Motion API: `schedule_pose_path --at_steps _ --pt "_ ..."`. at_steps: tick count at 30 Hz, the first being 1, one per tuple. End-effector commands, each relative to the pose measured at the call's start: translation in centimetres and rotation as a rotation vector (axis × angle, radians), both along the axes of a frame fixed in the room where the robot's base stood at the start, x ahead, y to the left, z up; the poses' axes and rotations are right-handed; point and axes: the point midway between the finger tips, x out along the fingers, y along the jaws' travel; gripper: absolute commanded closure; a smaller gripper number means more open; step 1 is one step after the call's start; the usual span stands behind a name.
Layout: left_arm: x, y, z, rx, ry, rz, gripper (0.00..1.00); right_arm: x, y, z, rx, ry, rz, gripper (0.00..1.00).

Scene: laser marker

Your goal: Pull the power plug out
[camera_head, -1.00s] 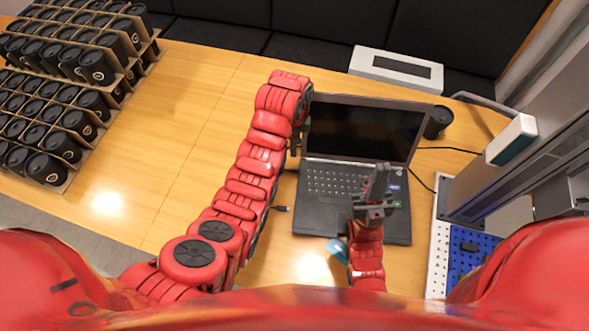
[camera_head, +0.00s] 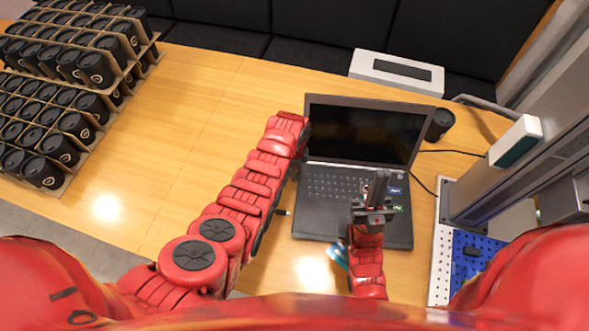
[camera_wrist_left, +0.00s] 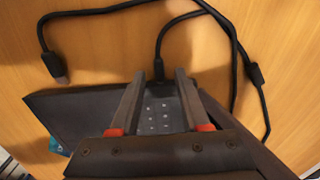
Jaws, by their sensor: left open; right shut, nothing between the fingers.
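The open laptop (camera_head: 330,215) stands on the wooden table with its screen up. In the left wrist view a black power plug (camera_wrist_left: 159,68) on a cable sits at the laptop's side edge. My left gripper (camera_wrist_left: 160,76) is open, with its fingertips on either side of the plug's line, apart from each other; whether they touch it I cannot tell. In the head view my left arm hides that gripper and the plug at the laptop's left side. My right gripper (camera_head: 378,190) is shut and empty above the keyboard's right part.
A loose cable connector (camera_wrist_left: 57,68) lies on the table. A cable with a thick block (camera_wrist_left: 256,74) runs beside the laptop. A black cup (camera_head: 439,123) stands behind right. Cup racks (camera_head: 75,85) are far left; a machine (camera_head: 540,160) stands right. The table's left middle is clear.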

Motion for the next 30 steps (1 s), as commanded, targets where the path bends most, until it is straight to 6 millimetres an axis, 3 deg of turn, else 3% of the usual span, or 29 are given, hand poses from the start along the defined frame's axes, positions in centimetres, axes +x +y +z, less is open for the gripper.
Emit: schedule_pose_path --at_steps 12,13,21,30 --pt "-0.01 0.0 -0.42 0.0 -0.002 0.0 0.54 0.0 0.0 0.07 0.0 0.0 0.0 1.0" --pt "-0.02 0.01 -0.43 0.0 -0.001 0.0 0.56 0.0 0.0 0.07 0.0 0.0 0.0 1.0" --pt "-0.03 0.02 -0.43 0.0 -0.001 0.0 1.0 0.0 0.0 0.06 0.0 0.0 0.0 1.0" --pt "-0.03 0.02 -0.43 0.0 -0.001 0.0 1.0 0.0 0.0 0.07 0.0 0.0 0.0 1.0"
